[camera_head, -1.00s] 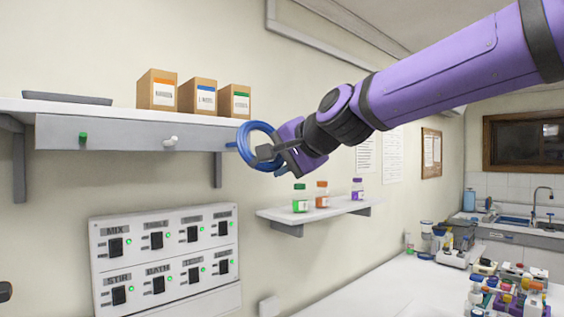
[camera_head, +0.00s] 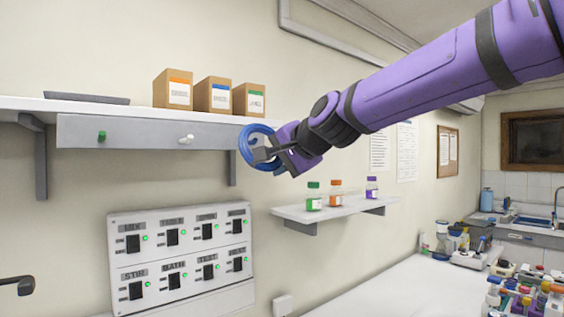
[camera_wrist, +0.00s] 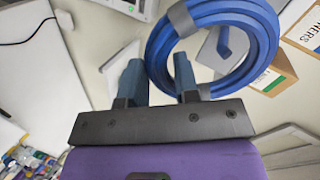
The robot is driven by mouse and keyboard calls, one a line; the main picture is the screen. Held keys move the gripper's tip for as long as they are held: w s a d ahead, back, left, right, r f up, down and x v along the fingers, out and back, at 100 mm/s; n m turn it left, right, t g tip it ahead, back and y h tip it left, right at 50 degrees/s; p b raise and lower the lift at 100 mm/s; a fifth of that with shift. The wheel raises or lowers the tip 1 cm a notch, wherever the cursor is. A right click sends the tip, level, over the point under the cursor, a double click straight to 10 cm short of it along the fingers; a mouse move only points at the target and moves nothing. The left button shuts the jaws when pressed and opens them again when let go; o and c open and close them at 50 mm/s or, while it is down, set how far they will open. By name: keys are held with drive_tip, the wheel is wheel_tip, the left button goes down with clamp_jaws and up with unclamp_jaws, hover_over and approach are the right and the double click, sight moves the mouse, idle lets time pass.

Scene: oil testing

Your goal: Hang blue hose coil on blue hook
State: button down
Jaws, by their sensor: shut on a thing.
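The blue hose coil (camera_head: 246,150) is a ring of several turns, up at the right end of the grey peg rail (camera_head: 130,130). My gripper (camera_head: 268,156) is shut on the coil at its right side. In the wrist view the coil (camera_wrist: 268,45) stands beside the fingers of my gripper (camera_wrist: 158,75), with a grey band around it. A blue peg, seemingly the blue hook (camera_wrist: 224,40), shows through the coil's opening. I cannot tell whether the coil is around it or only in front of it. In the head view the coil and gripper hide that hook.
A green hook (camera_head: 101,136) and a white hook (camera_head: 187,139) are further left on the rail. Three cardboard boxes (camera_head: 213,95) and a dark tray (camera_head: 87,98) sit on the shelf above. A small bottle shelf (camera_head: 350,207) and a switch panel (camera_head: 181,260) are below.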

drive_tip(key=shift+w+a+f, duration=0.1)
drive_tip(key=shift+w+a, duration=0.55)
drive_tip(key=shift+w, duration=0.3)
drive_tip(key=shift+w+a+f, duration=0.3)
drive_tip(key=shift+w+f, duration=0.2)
drive_tip(key=shift+f, duration=0.05)
drive_tip(key=c, duration=0.8)
unclamp_jaws()
